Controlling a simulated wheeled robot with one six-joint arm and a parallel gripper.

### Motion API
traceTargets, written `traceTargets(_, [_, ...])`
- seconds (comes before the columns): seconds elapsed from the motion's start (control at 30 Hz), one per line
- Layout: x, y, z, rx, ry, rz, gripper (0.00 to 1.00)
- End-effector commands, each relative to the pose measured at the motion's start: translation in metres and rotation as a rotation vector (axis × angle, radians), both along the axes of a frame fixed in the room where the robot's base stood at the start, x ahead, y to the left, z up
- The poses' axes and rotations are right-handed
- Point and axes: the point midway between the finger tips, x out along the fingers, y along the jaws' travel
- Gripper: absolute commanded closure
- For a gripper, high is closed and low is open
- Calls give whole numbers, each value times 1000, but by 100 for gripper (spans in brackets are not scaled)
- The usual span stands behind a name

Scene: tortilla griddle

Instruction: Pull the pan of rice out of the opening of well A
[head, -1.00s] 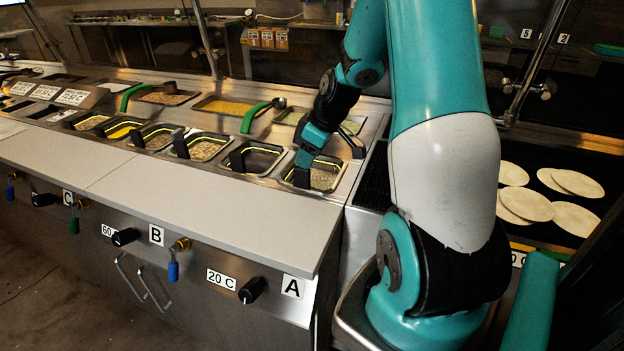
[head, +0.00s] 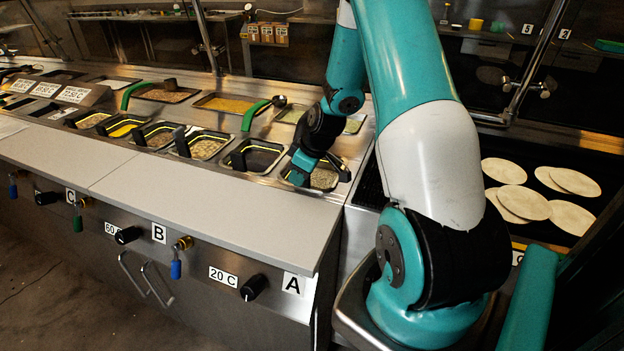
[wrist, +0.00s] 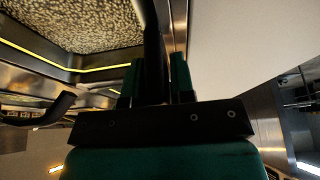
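The pan of rice (head: 324,178) sits in the front-row opening at the right end of the counter, nearest the label A (head: 293,284). Its speckled pale contents fill the upper left of the wrist view (wrist: 80,25). My gripper (head: 299,175) is down at the pan's left front edge, where it hides the pan's black handle in the head view. In the wrist view, the two green fingers (wrist: 156,82) stand on either side of the upright black handle (wrist: 153,45). Whether they press on it cannot be told.
Several other pans with black handles line the front row to the left, the closest a dark one (head: 256,158). A green-handled ladle (head: 254,115) lies behind. A bare grey counter (head: 190,205) runs along the front. A griddle with tortillas (head: 522,202) is at the right.

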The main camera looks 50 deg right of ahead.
Motion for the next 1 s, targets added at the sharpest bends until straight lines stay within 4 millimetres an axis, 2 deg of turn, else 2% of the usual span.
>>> traceTargets(0.03, [0, 0, 0, 0, 0, 0, 89])
traceTargets(0.1, [0, 0, 0, 0, 0, 0, 100])
traceTargets(0.57, [1, -1, 6, -2, -4, 1, 100])
traceTargets(0.77, [1, -1, 28, -4, -6, 0, 100])
traceTargets(1.0, [2, -1, 78, -6, -10, 1, 100])
